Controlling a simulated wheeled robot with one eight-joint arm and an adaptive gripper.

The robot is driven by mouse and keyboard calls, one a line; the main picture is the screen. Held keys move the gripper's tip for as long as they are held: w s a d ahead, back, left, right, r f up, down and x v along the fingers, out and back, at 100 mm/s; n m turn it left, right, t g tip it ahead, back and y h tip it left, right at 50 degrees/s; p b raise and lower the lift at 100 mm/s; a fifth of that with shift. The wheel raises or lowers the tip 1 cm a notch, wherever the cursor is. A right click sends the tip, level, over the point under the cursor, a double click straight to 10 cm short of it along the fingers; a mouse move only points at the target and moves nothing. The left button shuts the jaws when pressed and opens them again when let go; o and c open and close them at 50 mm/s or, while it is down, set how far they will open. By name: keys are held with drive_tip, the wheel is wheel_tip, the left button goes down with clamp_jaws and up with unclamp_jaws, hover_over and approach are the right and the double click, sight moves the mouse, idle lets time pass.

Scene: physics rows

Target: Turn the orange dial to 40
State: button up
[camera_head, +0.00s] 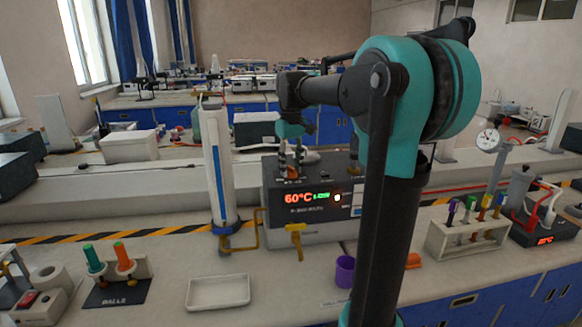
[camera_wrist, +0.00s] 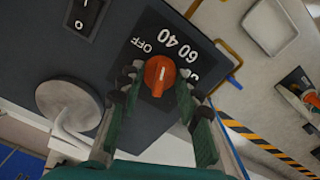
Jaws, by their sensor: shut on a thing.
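The orange dial (camera_wrist: 159,73) sits on the dark top panel of the heater box (camera_head: 262,205). In the wrist view its white mark points roughly up, close to the printed 40 (camera_wrist: 168,38). OFF (camera_wrist: 140,45) and 60 (camera_wrist: 188,52) are on either side. My gripper (camera_wrist: 158,90) is shut on the dial, one finger on each side. In the head view my gripper (camera_head: 291,160) reaches down onto the box top, and little of the dial (camera_head: 293,174) shows. The red display (camera_head: 299,198) reads 60°C.
A tall white column (camera_head: 214,160) stands just left of the box. A yellow tap (camera_head: 295,240) juts from its front. On the bench are a white tray (camera_head: 218,292), a purple cup (camera_head: 345,271) and a tube rack (camera_head: 463,238). A black switch (camera_wrist: 85,17) is near the dial.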

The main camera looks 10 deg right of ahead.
sight(291, 167)
drive_tip(key=o, duration=1.2)
drive_tip(key=shift+c, duration=0.2)
wheel_tip(291, 167, up, 12)
